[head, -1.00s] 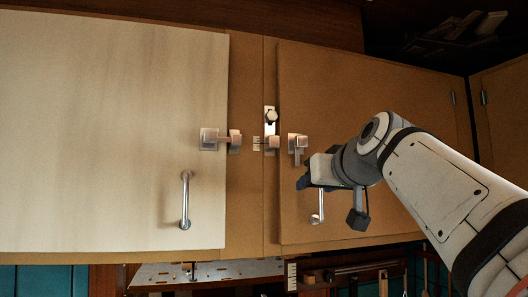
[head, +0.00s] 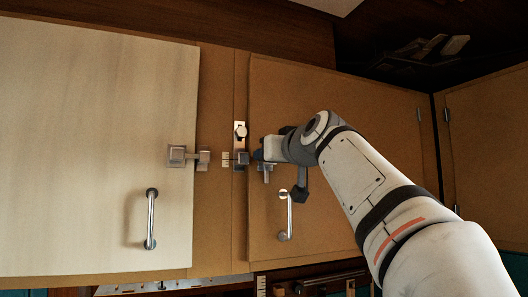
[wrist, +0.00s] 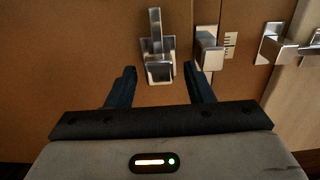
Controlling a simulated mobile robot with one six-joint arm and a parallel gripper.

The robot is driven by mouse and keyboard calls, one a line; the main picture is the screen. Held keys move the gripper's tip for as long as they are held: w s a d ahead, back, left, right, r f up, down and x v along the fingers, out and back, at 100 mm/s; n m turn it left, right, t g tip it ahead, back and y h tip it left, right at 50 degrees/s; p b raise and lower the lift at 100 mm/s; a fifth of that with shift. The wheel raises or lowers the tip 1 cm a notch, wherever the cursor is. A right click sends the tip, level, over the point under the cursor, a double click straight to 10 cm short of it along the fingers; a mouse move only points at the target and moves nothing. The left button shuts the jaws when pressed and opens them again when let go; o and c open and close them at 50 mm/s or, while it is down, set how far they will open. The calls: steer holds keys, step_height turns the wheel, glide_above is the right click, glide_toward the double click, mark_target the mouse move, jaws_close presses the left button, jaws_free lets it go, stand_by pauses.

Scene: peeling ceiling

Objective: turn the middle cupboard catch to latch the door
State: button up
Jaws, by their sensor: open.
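The metal catch on the brown middle door shows in the head view (head: 265,174), partly covered by my gripper. Its arm hangs down in that view, away from the square metal keeper (head: 241,159) on the post to its left. In the wrist view, turned about, the catch (wrist: 160,70) points up the picture and the keeper (wrist: 209,55) is to its right. My gripper (wrist: 161,72) is open, with its two dark fingertips on either side of the catch's block end. The head view shows the gripper (head: 262,153) close to the door; contact cannot be told.
The pale left door (head: 90,150) has its own catch (head: 188,155) lying sideways across to the post. Bar handles hang on the pale door (head: 151,220) and the brown door (head: 285,215).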

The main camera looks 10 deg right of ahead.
steer(key=shift+c, duration=0.5)
steer(key=c, duration=0.9)
steer(key=shift+m, duration=0.3)
steer(key=shift+d+f+m+p, duration=0.1)
steer(key=shift+m+p, duration=0.6)
steer(key=shift+m, duration=2.15)
steer(key=shift+d+f+m+p, duration=0.15)
steer(key=shift+m+p, duration=0.6)
steer(key=shift+m, duration=2.15)
steer(key=shift+d+f+m+p, duration=0.1)
steer(key=shift+m+p, duration=0.6)
steer(key=shift+m, duration=2.15)
